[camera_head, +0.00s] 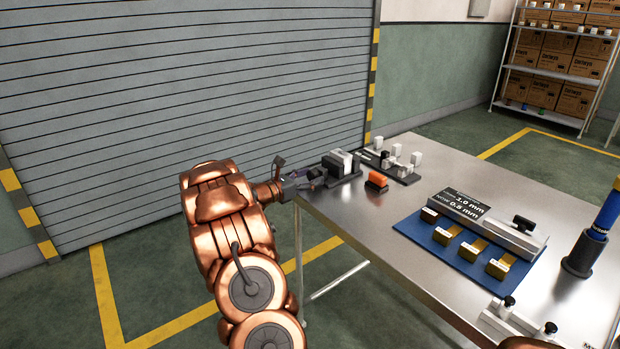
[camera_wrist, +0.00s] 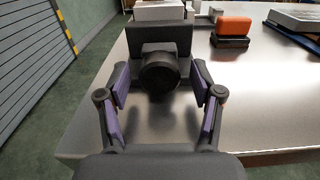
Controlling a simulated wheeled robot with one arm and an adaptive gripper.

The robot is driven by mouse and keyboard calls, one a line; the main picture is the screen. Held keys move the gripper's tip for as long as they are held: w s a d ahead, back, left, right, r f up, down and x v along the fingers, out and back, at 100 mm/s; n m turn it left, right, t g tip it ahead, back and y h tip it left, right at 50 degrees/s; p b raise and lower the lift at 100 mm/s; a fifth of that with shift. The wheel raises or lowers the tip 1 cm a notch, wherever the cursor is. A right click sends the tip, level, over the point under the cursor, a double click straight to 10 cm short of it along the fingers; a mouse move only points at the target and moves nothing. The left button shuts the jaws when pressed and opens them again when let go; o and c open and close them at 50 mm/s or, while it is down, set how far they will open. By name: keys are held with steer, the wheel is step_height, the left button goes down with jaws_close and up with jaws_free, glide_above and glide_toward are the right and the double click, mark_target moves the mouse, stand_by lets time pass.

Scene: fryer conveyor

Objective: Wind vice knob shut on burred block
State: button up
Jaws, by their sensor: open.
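The dark vice (camera_head: 345,165) stands at the left end of the steel table, with pale blocks at its top. In the wrist view the vice body (camera_wrist: 160,38) fills the upper middle, and its round black knob (camera_wrist: 159,74) faces me. My gripper (camera_wrist: 160,98) is open, with one purple-padded finger on each side of the knob and visible gaps between. In the head view my gripper (camera_head: 303,180) is at the table's left edge, beside the vice. A pale block (camera_wrist: 160,10) shows above the vice. I cannot make out a burr, nor how tightly the jaws sit.
An orange-topped block (camera_head: 376,180) stands right of the vice. A dark rack with white pieces (camera_head: 400,168) is behind it. A blue mat (camera_head: 408,227) with brass-coloured blocks and a gauge sign lies further right. A blue bottle (camera_head: 598,225) stands at far right.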

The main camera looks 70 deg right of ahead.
steer(key=shift+c, duration=0.4)
steer(key=c, duration=1.1)
steer(key=shift+o, duration=0.2)
steer(key=shift+f+b, duration=0.15)
steer(key=shift+b, duration=0.2)
steer(key=m+b, duration=0.3)
steer(key=shift+f, duration=0.2)
steer(key=m+b, duration=0.4)
steer(key=b, duration=0.1)
steer(key=shift+r+m, duration=0.15)
steer(key=shift+m, duration=0.15)
steer(key=shift+b, duration=0.4)
